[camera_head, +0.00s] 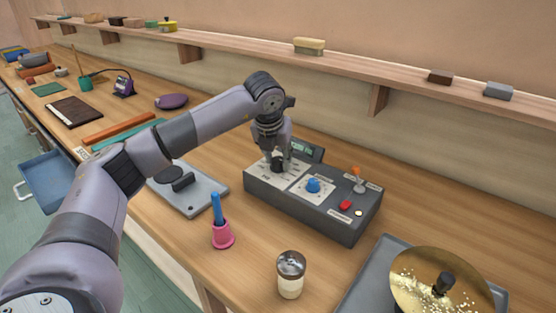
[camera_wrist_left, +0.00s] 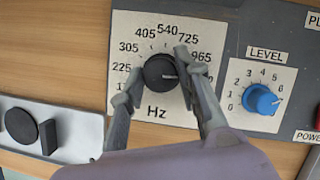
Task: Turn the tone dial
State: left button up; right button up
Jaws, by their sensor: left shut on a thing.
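The black tone dial (camera_wrist_left: 158,71) sits on a white plate marked Hz, ringed by numbers including 225, 305, 405, 540, 725 and 965. Its pale pointer line faces right, below 965; the number there is hidden by a finger. The dial is on the left part of a dark grey box (camera_head: 309,216), where it shows small and dark in the head view (camera_head: 277,166). My left gripper (camera_head: 278,158) reaches down from above and is shut on the dial, one finger on each side, as the left wrist view shows (camera_wrist_left: 153,77). My right gripper is not in view.
Beside the tone dial is a blue LEVEL knob (camera_wrist_left: 261,100); a red button (camera_head: 345,206) and orange-tipped switch (camera_head: 357,178) are farther right. A small display (camera_head: 307,151) stands behind. A grey plate (camera_head: 205,200), pink cup (camera_head: 222,236), shaker (camera_head: 290,278) and brass dish (camera_head: 420,282) stand nearby.

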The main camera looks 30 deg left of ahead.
pick_arm(q)
jog(key=shift+m, duration=0.4)
jog(key=o, duration=1.1)
jog(key=shift+o, duration=0.2)
jog(key=a+v, duration=0.1)
jog(key=v, duration=1.1)
jog(key=shift+d, duration=0.3)
jog(key=shift+s, duration=0.1)
